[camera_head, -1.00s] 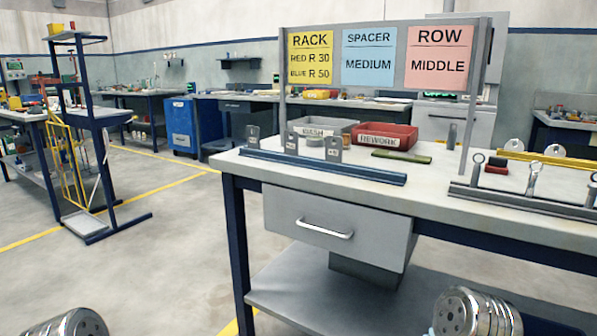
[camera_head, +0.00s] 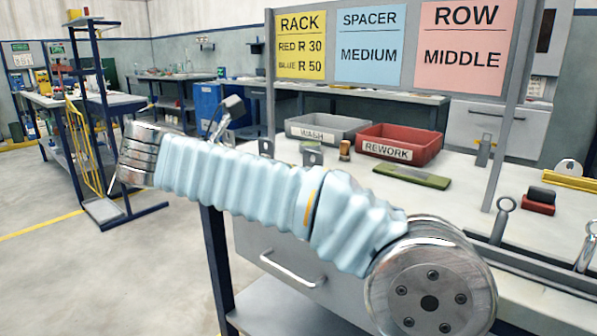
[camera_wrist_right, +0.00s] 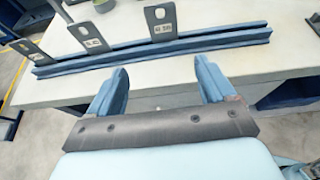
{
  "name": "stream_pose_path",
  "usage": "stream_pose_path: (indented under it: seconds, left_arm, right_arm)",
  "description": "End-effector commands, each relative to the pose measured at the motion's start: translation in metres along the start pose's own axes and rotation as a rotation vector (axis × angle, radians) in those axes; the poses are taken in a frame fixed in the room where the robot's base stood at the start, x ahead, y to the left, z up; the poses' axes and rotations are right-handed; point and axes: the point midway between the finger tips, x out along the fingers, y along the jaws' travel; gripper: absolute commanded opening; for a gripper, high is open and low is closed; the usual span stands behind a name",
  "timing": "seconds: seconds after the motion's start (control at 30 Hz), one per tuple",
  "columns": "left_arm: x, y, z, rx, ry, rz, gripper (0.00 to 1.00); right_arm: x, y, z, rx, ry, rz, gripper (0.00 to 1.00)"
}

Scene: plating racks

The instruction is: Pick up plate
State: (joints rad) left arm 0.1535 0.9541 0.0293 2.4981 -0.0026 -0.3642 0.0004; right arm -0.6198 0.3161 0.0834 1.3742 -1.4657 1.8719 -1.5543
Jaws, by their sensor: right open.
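The labels are too blurred to read surely. The blue rack (camera_wrist_right: 235,41) lies along the table. My right gripper (camera_wrist_right: 160,66) is open and empty, its blue fingers short of the rack. In the head view two plates (camera_head: 266,147) (camera_head: 312,156) show above my arm, which hides the rack. My left gripper is not in view.
A grey WASH bin (camera_head: 330,127) and a red REWORK bin (camera_head: 400,143) stand behind on the table. A green bar (camera_head: 411,177) lies in front of them. Signs (camera_head: 371,45) read red R 30, blue R 50, spacer medium, row middle. Another rack stands at right.

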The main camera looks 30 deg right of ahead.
Motion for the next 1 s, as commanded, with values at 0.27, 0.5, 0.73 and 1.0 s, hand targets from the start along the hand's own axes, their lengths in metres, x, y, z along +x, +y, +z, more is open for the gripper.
stream_pose_path:
  seconds: [0.27, 0.5, 0.73, 1.0]
  left_arm:
    - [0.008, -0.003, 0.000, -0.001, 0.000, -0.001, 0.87]
    - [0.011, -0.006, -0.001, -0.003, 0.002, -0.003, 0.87]
    - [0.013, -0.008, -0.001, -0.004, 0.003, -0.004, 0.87]
    - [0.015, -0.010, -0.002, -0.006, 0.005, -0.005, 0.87]
  right_arm:
    - [0.034, -0.014, 0.014, 0.008, -0.020, -0.032, 0.83]
    - [0.074, -0.014, 0.015, 0.006, -0.020, -0.030, 0.83]
    - [0.098, -0.013, 0.017, 0.006, -0.019, -0.031, 0.83]
    - [0.131, -0.012, 0.019, 0.006, -0.019, -0.029, 0.83]
